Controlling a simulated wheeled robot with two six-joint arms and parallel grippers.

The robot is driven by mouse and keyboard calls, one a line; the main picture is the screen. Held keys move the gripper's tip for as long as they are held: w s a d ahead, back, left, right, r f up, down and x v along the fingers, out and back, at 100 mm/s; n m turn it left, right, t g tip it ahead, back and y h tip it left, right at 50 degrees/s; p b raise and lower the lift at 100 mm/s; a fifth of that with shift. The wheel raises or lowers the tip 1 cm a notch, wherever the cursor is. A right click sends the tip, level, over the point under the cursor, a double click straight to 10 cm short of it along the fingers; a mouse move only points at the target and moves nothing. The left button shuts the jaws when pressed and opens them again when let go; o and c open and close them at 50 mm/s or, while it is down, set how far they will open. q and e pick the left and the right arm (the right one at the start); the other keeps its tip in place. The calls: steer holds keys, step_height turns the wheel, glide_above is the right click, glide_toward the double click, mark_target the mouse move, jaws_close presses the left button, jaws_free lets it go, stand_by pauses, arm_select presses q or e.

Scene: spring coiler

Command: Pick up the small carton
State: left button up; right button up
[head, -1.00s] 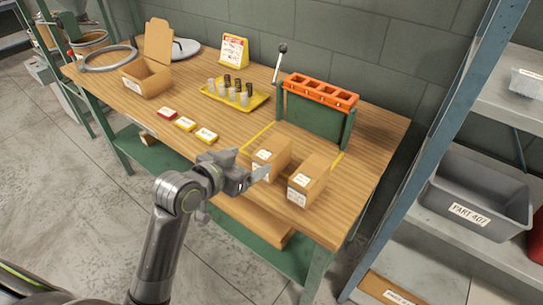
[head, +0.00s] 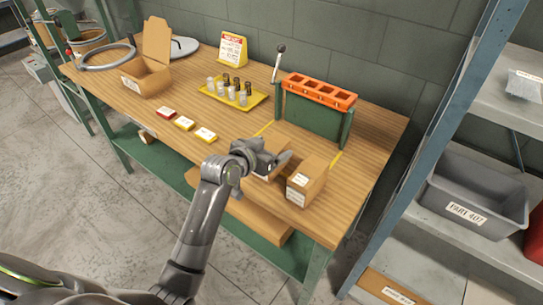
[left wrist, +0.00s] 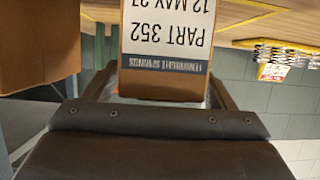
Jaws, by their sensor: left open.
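The small carton, brown with a white label reading PART 352, is mostly hidden behind my left gripper (head: 276,160) in the head view. In the left wrist view, which is upside down, the small carton (left wrist: 160,87) fills the middle. My left gripper is open, with a finger showing at each side of this carton. I cannot tell whether the fingers touch it. A larger brown carton (head: 308,181) stands just to its right on the workbench and appears at the left edge of the wrist view (left wrist: 38,45). My right gripper is not in view.
The wooden workbench (head: 215,148) carries an open box (head: 147,82), a yellow tray (head: 252,103) of springs, small red and yellow boxes (head: 184,124) and an orange-topped rack (head: 318,92) behind the cartons. A metal shelf (head: 440,130) stands at the right.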

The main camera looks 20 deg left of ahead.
arm_select(q)
steer(key=shift+w+d+f, duration=0.1)
steer(key=shift+w+f, duration=0.1)
steer(key=shift+w, duration=0.2)
steer(key=c, duration=1.3)
steer(key=shift+r, duration=0.1)
steer(key=shift+c, duration=0.9)
